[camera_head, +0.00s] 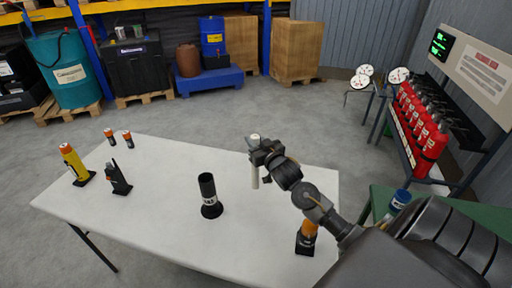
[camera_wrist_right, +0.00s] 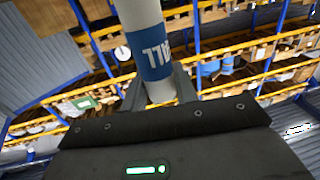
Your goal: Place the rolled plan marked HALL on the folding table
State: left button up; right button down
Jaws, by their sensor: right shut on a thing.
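My right gripper (camera_head: 258,151) is shut on a pale rolled plan (camera_head: 255,178). The roll is upright, its top just above the jaws and its lower part below them. A black tube (camera_head: 208,190) on a round base stands on the table, left of the roll. My left gripper is not in view.
On the table stand a yellow cylinder (camera_head: 72,162), a black radio (camera_head: 117,179), two small orange-topped items (camera_head: 109,136) (camera_head: 128,140) and an orange item (camera_head: 308,232) beside my right arm. A green surface (camera_head: 382,200) and red extinguishers (camera_head: 430,147) are at right. The table's far middle is clear.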

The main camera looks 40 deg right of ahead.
jog(key=shift+d+f, duration=0.15)
notch_tip(320, 180, down, 4)
jog(key=shift+d+r+p, duration=0.15)
jog(key=shift+r+p, duration=0.1)
jog(key=shift+p, duration=0.35)
jog(key=shift+w+f, duration=0.1)
jog(key=shift+f, duration=0.05)
jog(key=c, duration=1.1)
grip_release()
